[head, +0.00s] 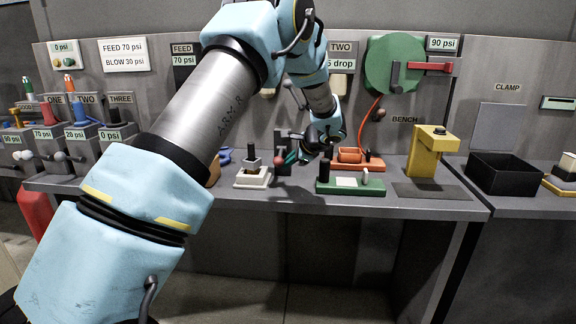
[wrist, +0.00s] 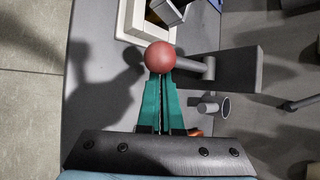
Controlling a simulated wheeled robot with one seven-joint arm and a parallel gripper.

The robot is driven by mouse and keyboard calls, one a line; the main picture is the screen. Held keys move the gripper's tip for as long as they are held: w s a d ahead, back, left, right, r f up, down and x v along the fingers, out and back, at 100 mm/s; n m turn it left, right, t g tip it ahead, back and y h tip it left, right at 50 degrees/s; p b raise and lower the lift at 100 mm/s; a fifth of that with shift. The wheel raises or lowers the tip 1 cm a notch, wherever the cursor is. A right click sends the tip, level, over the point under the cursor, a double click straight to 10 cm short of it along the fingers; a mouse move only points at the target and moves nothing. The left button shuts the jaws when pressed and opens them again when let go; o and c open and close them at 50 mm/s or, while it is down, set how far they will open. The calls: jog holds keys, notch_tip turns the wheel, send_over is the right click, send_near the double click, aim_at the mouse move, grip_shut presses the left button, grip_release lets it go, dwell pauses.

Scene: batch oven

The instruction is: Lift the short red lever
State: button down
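A red ball knob (wrist: 160,57) sits on a short grey rod that runs right to a dark grey block (wrist: 235,68) in the wrist view. In the head view the knob (head: 280,161) is at the front of the dark post on the bench. My gripper (wrist: 162,85) has green fingers close together with only a thin slit between them. Their tips meet the near side of the knob, which hides the very ends. I cannot tell whether they touch it. In the head view my gripper (head: 290,157) is beside the knob, partly covered.
A white-based fixture (head: 252,180) stands just left of the knob. A green-based fixture (head: 350,186) and an orange one (head: 357,158) stand to the right. The yellow block (head: 430,155) is farther right.

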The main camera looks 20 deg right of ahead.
jog(key=shift+w+r+b, duration=0.2)
jog(key=shift+r, duration=1.05)
jog(key=shift+w+r+b, duration=0.2)
jog(key=shift+r, duration=1.15)
